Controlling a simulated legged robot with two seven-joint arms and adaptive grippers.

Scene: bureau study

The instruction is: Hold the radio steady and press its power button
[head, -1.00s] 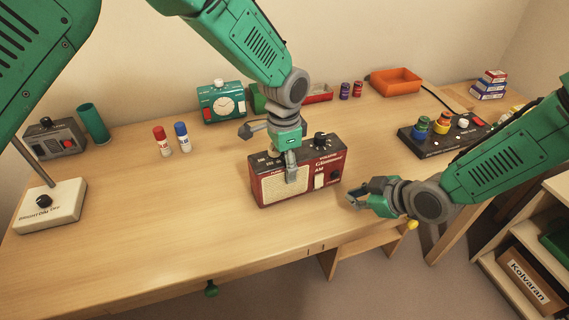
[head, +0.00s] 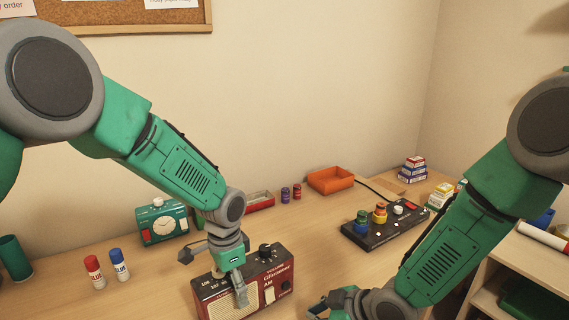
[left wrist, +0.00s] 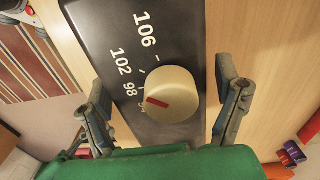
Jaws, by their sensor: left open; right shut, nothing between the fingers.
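The red and dark radio (head: 255,284) stands on the desk in the head view, its lower front cut off by the picture edge. A pale switch (head: 269,296) and a dark knob (head: 286,286) show on its front, and another dark knob (head: 265,250) on top. My left gripper (head: 214,272) is open over the radio's left part, one finger before the front, one behind. In the left wrist view, its fingers (left wrist: 160,78) flank the dark top with a cream dial knob (left wrist: 170,94); contact is unclear. My right gripper (head: 322,306) is shut and empty, right of the radio, partly cut off.
An orange tray (head: 331,180) lies behind, and a black control box (head: 385,228) with coloured knobs lies to the right. Bare desk lies between radio and control box.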

